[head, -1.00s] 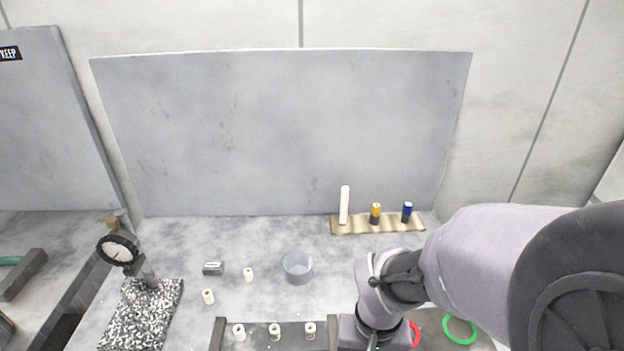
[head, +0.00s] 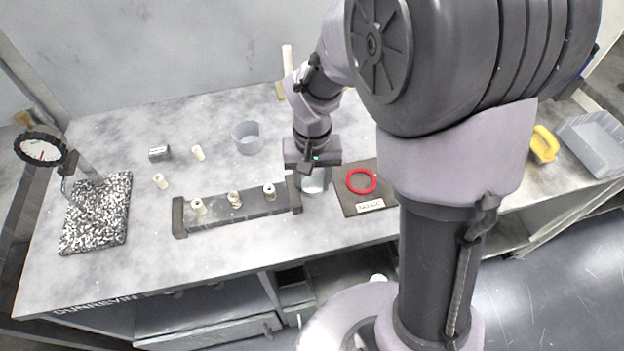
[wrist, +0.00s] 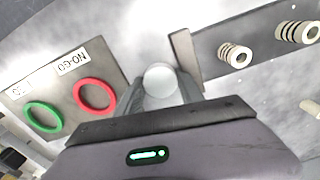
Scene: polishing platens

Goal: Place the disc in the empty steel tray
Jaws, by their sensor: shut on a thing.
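My gripper (head: 313,165) is shut on a pale, round-topped thing (wrist: 162,82), seen between the fingers in the wrist view. In the head view a pale, glassy round body (head: 315,182) shows just under the gripper, close above or on the bench. I cannot tell whether it is the disc. No tray is plainly steel. An open grey bin (head: 598,142) stands at the far right and looks empty. A grey round cup (head: 247,138) stands on the bench left of the gripper.
A dark rack (head: 215,213) with several white sleeves is close left of the gripper. A dark board (head: 347,198) with a red ring (head: 361,181) and NO-GO label is close right. A dial gauge (head: 40,149) stands at far left, a yellow-handled thing (head: 543,144) at right.

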